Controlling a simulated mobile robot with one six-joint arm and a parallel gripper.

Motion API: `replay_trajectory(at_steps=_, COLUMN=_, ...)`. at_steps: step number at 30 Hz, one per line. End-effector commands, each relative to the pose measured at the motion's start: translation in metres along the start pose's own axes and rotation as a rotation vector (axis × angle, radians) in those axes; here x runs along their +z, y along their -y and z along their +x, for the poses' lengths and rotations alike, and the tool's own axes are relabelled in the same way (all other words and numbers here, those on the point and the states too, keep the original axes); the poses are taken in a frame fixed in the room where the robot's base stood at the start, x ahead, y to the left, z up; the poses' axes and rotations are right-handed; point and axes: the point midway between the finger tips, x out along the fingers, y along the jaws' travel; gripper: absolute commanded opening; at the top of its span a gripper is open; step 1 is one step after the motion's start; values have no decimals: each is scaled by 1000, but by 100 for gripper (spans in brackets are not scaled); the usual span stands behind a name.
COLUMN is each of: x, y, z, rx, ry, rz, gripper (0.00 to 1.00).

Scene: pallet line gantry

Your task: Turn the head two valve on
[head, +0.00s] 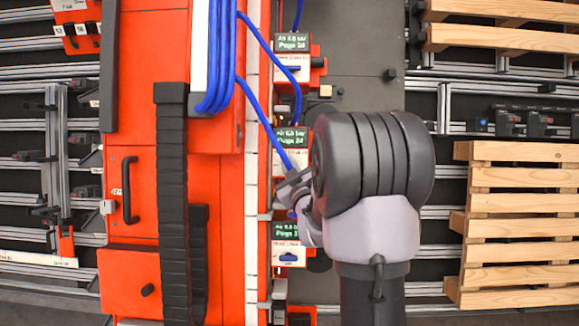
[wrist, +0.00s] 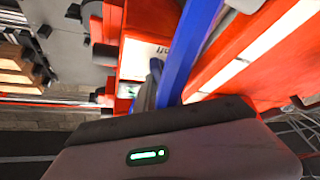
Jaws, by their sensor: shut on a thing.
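The middle red valve unit (head: 292,140), with a green-lit display, sits in the column of units right of the orange cabinet. I take it for head two, though its label is hidden. My gripper (head: 290,190) reaches in from the right at the unit's lower front and is shut there. The valve handle is hidden behind the jaws and a blue hose. In the wrist view my gripper's fingers (wrist: 150,88) are seen edge-on against the red unit and its white label plate (wrist: 150,52). The handle's exact angle cannot be told.
Similar units with blue handles stand above (head: 291,67) and below (head: 288,256). Blue hoses (head: 262,115) run down close to my gripper; one (wrist: 190,50) crosses beside the fingers. The orange cabinet (head: 130,215) is left, wooden pallets (head: 520,215) right.

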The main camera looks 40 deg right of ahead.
Motion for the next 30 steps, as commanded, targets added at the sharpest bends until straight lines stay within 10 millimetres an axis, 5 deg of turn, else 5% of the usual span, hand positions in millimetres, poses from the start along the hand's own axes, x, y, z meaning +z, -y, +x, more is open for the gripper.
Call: replay_trajectory(at_steps=30, x=-3, y=-2, z=0, rx=-427, ry=1, rz=-694, gripper=0)
